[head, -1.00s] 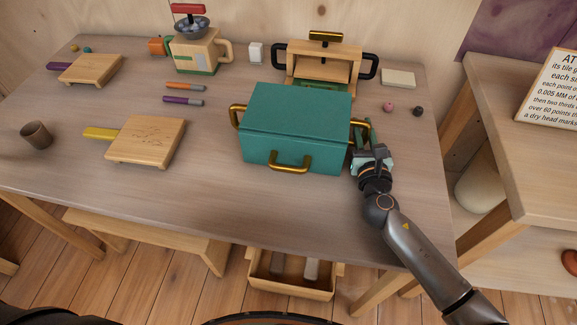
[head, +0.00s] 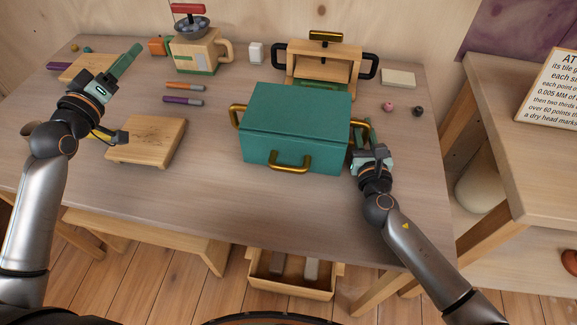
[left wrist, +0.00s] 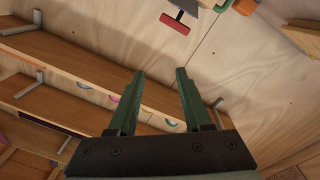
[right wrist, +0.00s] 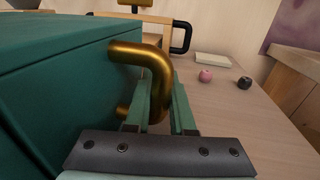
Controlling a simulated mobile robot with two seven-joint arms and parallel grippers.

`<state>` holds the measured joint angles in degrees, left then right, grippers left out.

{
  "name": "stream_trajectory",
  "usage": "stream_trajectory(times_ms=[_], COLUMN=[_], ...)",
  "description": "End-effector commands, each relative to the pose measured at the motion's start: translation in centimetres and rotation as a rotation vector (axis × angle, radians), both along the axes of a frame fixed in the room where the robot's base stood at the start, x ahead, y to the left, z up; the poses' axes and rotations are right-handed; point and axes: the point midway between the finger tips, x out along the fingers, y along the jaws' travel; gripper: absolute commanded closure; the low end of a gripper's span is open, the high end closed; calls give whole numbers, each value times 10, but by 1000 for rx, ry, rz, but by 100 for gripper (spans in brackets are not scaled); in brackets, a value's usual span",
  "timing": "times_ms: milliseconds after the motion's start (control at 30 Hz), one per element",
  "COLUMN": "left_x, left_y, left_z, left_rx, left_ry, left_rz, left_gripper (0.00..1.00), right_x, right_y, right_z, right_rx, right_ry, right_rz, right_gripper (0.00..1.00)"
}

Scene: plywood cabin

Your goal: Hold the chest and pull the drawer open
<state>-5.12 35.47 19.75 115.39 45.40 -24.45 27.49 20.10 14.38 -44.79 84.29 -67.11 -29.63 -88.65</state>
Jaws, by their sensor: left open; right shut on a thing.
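The teal chest (head: 295,118) stands on the table with a brass handle on each side and a brass pull (head: 289,166) on its front drawer side. My right gripper (head: 365,140) is at the chest's right side. In the right wrist view its fingers (right wrist: 160,105) are shut on the brass right side handle (right wrist: 150,60). My left gripper (head: 128,65) is raised over the left part of the table, well left of the chest. In the left wrist view its fingers (left wrist: 160,98) are spread and empty, with wall and shelves beyond. The drawer looks closed.
A cutting board (head: 150,140) lies left of the chest, with two markers (head: 184,100) behind it. The table in front of the chest is clear.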

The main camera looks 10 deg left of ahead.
Motion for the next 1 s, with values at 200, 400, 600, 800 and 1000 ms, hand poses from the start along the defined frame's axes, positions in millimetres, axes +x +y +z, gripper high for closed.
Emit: stream_trajectory(times_ms=[200, 400, 600, 800, 1000], left_x=[-55, -121, -159, -160, -136], left_y=[-120, -207, -247, -262, -284], left_z=[-108, -145, -147, -147, -150], left_rx=[-418, -766, -964, -1008, -1007], left_ry=[304, 510, 604, 620, 616], left_rz=[-294, -493, -594, -616, -616], left_gripper=[50, 50, 50, 50, 50], right_x=[0, 0, 0, 0, 0], right_y=[0, 0, 0, 0, 0], right_z=[-1, -1, -1, -1, -1], right_rx=[-1, -1, 0, 0, 0], right_ry=[2, 2, 2, 2, 2], right_rz=[0, 0, 0, 0, 0], right_gripper=[100, 100, 100, 100, 100])
